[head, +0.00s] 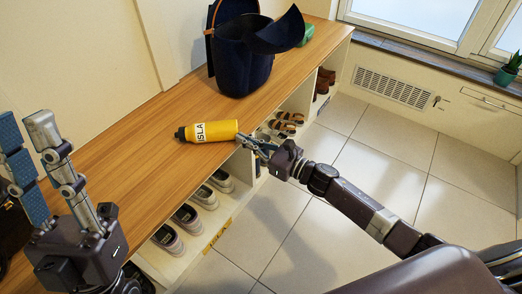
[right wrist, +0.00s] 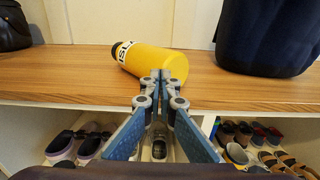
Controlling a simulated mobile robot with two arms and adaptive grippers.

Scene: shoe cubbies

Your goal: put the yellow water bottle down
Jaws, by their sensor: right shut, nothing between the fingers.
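The yellow water bottle (head: 212,131) lies on its side on the wooden bench top (head: 150,118), its dark cap pointing left in the head view. Black-on-white lettering wraps its body; it also shows in the right wrist view (right wrist: 160,58). My right gripper (head: 243,139) is at the bench's front edge, close to the bottle's base end. Its fingertips (right wrist: 160,77) are together with nothing between them, and they overlap the bottle's lower edge in the wrist view. I cannot tell whether they touch it. My left gripper (head: 30,135) is open and empty at the far left.
A dark blue bag (head: 242,70) stands on the bench behind the bottle, with a green object (head: 306,34) beyond it. Cubbies below hold several shoes (head: 187,218) and sandals (head: 284,123). The tiled floor (head: 400,150) is clear. A potted plant (head: 508,70) sits on the windowsill.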

